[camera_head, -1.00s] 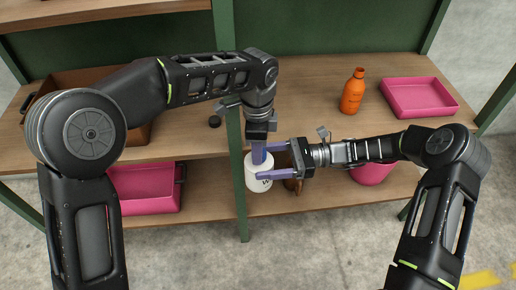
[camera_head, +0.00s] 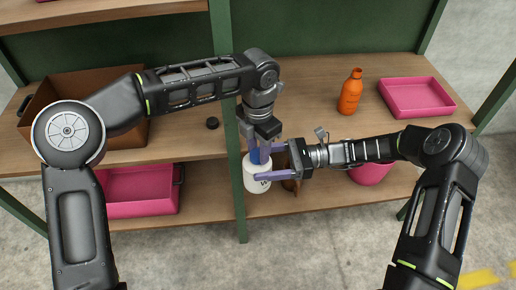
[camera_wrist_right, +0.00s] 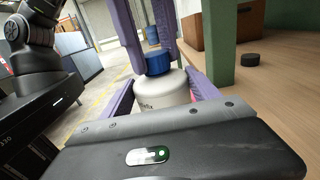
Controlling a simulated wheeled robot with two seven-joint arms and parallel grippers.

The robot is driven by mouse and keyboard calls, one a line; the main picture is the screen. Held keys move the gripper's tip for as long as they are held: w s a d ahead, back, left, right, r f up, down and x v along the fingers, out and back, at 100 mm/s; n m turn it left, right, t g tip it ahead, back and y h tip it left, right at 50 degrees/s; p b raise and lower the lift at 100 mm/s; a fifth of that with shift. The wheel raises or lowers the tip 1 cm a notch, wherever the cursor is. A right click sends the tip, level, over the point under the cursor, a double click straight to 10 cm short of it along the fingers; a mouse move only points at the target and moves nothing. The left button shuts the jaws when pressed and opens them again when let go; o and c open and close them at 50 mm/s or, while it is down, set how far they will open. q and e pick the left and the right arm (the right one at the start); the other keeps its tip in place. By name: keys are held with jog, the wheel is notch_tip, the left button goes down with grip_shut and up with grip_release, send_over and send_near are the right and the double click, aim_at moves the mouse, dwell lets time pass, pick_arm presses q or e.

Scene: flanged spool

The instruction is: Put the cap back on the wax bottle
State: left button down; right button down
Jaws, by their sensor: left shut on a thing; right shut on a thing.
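The white wax bottle (camera_head: 258,182) is upright in front of the shelf board's edge in the head view, with dark lettering on it. My right gripper (camera_head: 257,163) is shut on its body from the right. The bottle (camera_wrist_right: 163,92) also shows between the right gripper's purple fingers in the wrist view. The blue cap (camera_wrist_right: 153,62) is at the bottle's top, between the purple fingers of my left gripper (camera_head: 260,150), which is shut on it from above. Whether the cap is seated on the neck or just above it, I cannot tell.
A small black round piece (camera_head: 212,123) lies on the shelf board. An orange bottle (camera_head: 351,92) and a pink tray (camera_head: 417,97) stand to the right. A brown box (camera_head: 45,92) is at left. A green post (camera_head: 241,215) stands close behind the hands.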

pick_arm(q)
jog(key=shift+r, duration=0.1)
jog(key=c, duration=1)
grip_release()
jog(key=shift+c, duration=0.3)
